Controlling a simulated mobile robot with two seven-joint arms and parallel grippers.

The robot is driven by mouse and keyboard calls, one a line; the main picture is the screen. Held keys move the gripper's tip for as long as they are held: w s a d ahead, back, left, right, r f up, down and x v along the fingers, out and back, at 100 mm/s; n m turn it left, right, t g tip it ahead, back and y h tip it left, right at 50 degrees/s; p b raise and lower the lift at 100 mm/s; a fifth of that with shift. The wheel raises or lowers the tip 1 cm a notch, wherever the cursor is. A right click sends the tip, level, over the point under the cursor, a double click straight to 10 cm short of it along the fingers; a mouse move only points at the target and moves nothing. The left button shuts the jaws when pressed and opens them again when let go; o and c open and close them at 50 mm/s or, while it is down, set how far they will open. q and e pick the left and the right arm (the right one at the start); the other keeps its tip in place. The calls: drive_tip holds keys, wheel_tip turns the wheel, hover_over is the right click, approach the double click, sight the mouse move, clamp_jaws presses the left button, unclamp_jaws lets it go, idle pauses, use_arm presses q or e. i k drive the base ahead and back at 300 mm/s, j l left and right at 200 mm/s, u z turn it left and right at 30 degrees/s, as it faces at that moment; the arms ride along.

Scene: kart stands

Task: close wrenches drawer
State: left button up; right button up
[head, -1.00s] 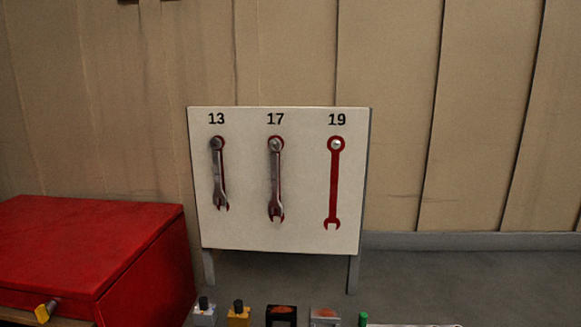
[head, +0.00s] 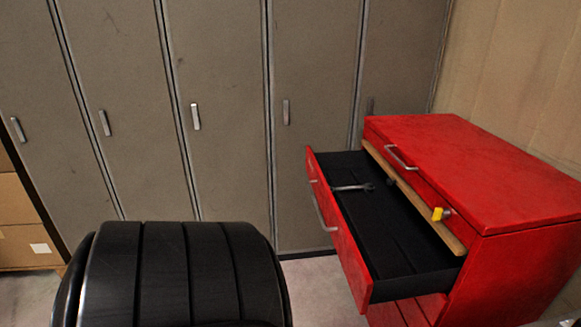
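The red tool cabinet (head: 500,185) stands at the right of the head view. Its wide drawer (head: 345,245) is pulled far out toward the left and has a black inside with dividers. A grey wrench (head: 352,187) lies in the drawer near its far end. A metal handle (head: 323,207) is on the drawer's red front. The shallow top drawer, with its own handle (head: 400,158), looks shut. Neither of my grippers is in view.
A black ribbed tyre-like object (head: 185,275) stands at the front left, apart from the drawer. Grey lockers (head: 225,100) line the back. Cardboard boxes (head: 25,245) are at far left. Some floor (head: 315,285) shows clear before the drawer.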

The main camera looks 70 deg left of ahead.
sight(387, 251)
drive_tip(key=u, duration=1.65)
